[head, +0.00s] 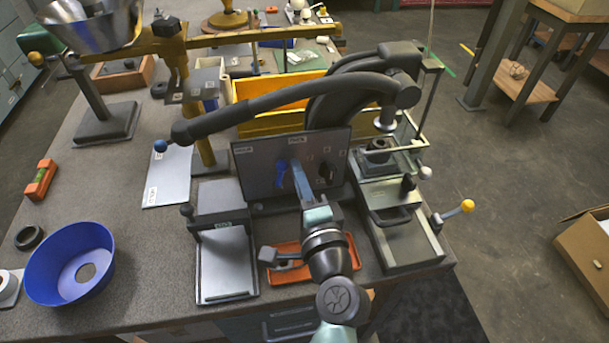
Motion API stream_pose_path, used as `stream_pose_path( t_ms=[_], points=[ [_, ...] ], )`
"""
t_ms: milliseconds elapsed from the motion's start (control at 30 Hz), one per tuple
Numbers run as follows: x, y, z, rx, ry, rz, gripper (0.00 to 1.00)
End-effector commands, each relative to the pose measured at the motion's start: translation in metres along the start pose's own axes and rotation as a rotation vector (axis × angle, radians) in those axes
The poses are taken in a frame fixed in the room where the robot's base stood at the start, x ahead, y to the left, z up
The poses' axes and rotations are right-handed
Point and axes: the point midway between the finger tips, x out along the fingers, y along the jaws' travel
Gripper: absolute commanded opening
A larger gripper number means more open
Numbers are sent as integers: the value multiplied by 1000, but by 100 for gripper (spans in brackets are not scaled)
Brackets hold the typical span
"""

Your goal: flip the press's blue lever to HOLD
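The press's dark upright panel (258,185) stands in the middle of the bench, with small white labels along its upper part that are too small to read. A small blue lever (281,172) shows on the panel's face, left of its middle. My gripper (297,167) reaches up to the panel from the front, its tip just right of the blue lever and overlapping part of that area. I cannot tell whether it touches the lever. The fingers are seen nearly edge-on, so their opening is hidden. A black knob (327,171) is on the panel, right of my gripper.
The press's long dark arm (262,103), ending in a blue ball (160,146), crosses above the panel. A yellow bin (275,90) is behind. An orange tray (285,274) lies below my wrist. A yellow-knobbed lever (467,206) sticks out right. A blue bowl (42,285) stands left.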

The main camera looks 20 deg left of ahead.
Motion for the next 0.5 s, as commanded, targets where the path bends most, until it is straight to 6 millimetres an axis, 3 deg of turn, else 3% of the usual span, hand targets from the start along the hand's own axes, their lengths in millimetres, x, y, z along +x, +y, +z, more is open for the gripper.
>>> stream_pose_path(
  t_ms=[500],
  points=[
    [3, -8, 33, -450, -3, 36, 0]
  ],
)
